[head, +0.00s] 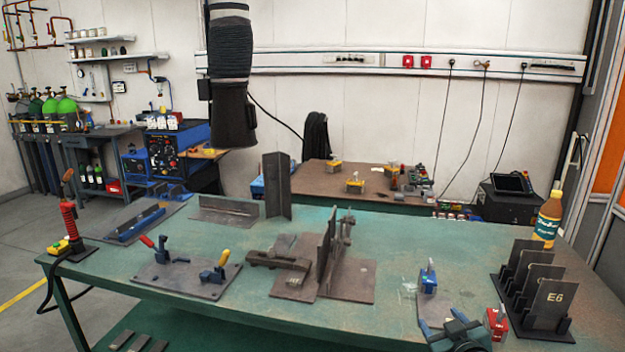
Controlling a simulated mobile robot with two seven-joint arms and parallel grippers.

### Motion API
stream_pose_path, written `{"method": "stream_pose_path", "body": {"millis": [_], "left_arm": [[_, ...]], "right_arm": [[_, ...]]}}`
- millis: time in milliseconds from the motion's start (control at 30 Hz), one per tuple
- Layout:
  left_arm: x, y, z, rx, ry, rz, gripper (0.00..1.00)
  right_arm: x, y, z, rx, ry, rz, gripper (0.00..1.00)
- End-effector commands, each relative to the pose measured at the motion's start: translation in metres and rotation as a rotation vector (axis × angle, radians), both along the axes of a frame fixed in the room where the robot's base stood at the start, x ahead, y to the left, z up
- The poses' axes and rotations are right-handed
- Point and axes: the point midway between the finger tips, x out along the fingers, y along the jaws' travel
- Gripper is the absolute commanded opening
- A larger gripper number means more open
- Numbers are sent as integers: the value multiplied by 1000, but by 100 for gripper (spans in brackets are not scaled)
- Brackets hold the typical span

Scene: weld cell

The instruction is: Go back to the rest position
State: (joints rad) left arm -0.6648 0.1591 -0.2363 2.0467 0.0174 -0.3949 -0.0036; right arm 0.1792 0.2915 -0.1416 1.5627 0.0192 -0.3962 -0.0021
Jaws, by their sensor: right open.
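My right gripper (441,321) shows at the bottom edge, right of centre, over the front part of the green table (210,322). It is dark with blue parts, and its jaws are apart with nothing seen between them. Most of its arm is below the picture. A small blue clamp (427,281) stands on the table just beyond it, and a red block (497,322) is close on its right. My left gripper is not in the picture.
A dark rack of plates (532,290) and a bottle (548,218) stand at the right. A black extraction hose (231,80) hangs behind.

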Motion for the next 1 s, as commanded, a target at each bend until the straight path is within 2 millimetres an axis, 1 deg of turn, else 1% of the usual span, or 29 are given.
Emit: {"method": "stream_pose_path", "body": {"millis": [33,67,100,167,200,267,300,400,500,600,700,1000], "left_arm": [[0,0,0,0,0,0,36],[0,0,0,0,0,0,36],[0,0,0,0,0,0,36],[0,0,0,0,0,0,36],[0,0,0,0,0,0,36],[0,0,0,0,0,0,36],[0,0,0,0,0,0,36],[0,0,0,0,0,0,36],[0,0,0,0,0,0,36],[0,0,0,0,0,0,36],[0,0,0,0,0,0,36],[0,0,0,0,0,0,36]], "right_arm": [[-26,16,-25,16,42,23,60],[-41,24,-38,25,64,36,60],[-63,37,-54,41,94,53,60],[-100,55,-76,68,142,77,60],[-125,67,-89,88,174,92,60],[-163,84,-104,121,221,109,60],[-187,94,-111,142,250,118,60],[-239,113,-121,191,314,133,60],[-274,126,-124,229,357,138,60],[-294,132,-124,251,381,139,60],[-302,135,-124,259,391,139,60],[-302,135,-124,259,392,139,60]]}}
